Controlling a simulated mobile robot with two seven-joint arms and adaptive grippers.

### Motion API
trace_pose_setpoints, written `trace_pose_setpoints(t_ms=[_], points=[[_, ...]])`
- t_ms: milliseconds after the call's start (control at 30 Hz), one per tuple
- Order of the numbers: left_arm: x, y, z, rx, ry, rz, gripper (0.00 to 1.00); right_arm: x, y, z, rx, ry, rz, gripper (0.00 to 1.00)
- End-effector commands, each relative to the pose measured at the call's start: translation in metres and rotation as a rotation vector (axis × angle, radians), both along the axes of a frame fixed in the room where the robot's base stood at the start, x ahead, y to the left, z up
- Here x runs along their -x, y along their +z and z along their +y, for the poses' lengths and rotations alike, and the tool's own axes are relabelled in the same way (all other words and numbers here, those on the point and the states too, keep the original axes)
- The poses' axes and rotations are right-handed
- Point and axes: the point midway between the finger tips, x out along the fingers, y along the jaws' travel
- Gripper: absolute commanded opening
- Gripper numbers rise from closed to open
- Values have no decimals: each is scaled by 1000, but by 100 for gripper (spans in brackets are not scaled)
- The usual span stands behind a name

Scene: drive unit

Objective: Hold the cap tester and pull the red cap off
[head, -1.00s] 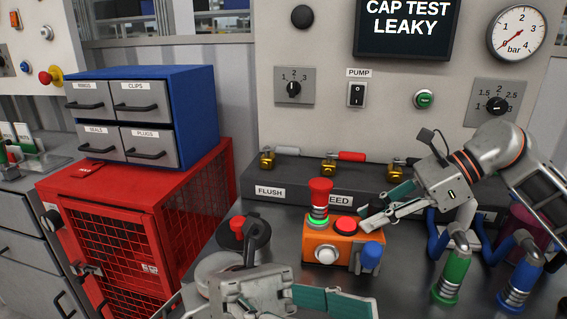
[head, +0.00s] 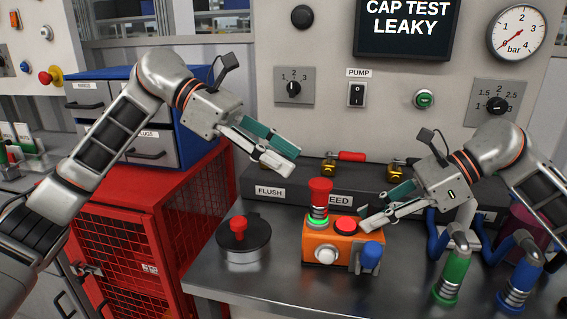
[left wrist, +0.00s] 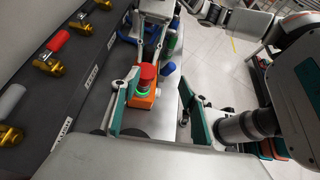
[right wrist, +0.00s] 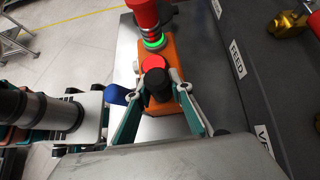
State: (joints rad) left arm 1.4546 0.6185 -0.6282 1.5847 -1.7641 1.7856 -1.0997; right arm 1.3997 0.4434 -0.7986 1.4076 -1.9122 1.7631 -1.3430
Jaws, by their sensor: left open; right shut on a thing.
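The cap tester (head: 322,240) is an orange box on the metal bench, with a red button and a white knob. The red cap (head: 319,190) stands upright on its post, above a lit green ring. My left gripper (head: 283,158) is open and empty, above and left of the cap. In the left wrist view the cap (left wrist: 148,72) shows between its spread fingers, apart from them.
A black round fixture with a red knob (head: 239,228) stands left of the tester. Behind is a dark ledge (head: 290,173) with brass valves. Green (head: 453,275) and blue (head: 522,282) hose fittings stand at the right. The screen (head: 405,25) reads CAP TEST LEAKY.

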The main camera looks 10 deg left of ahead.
Motion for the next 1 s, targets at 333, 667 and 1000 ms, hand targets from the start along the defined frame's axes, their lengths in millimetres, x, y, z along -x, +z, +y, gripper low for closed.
trace_pose_setpoints(t_ms=[333, 667, 1000], points=[[-22, -33, -5, -139, 37, -29, 44, 0, -1, 0, 0, -1, -1, 0], [-26, -67, -47, -140, 36, -30, 44, 0, 0, 0, 0, 0, 0, 0], [-28, -86, -71, -138, 38, -30, 44, 0, 0, 0, 0, 0, 0, 0]])
